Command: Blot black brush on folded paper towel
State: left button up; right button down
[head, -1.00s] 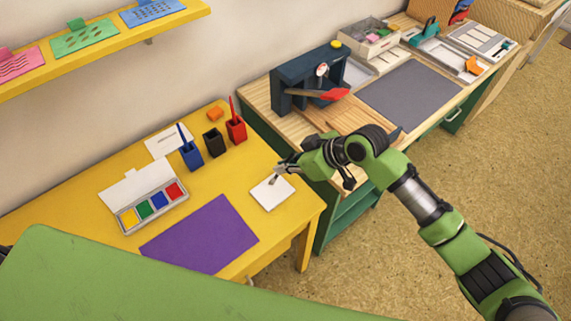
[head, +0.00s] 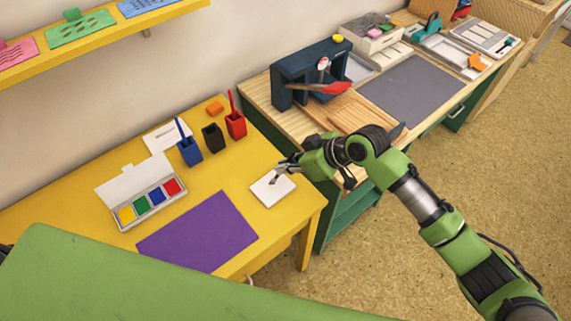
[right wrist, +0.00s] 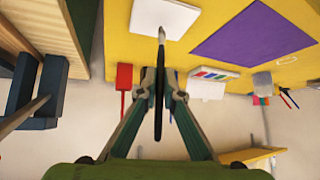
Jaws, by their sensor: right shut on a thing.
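My right gripper (head: 281,168) is shut on the black brush (right wrist: 160,88), which also shows small in the head view (head: 274,179). In the right wrist view the gripper's fingers (right wrist: 160,74) close around the dark handle. The pale bristle end points at the folded paper towel (head: 265,194), a white square on the yellow table. The towel also shows in the right wrist view (right wrist: 180,14), with the bristle tip over its near part. I cannot tell whether the tip touches it. My left gripper is not in view.
A black cup (head: 213,140) without a brush stands between a blue cup (head: 189,152) and a red cup (head: 237,125), each with a brush. An open paint box (head: 148,207) and a purple mat (head: 198,234) lie left of the towel. A wooden workbench (head: 262,92) stands behind.

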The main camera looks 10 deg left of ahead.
jog(key=shift+f, duration=0.5)
dwell(0.3)
jog(key=shift+s+f, duration=0.1)
jog(key=shift+f, duration=0.1)
dwell(1.2)
jog(key=shift+r, duration=0.1)
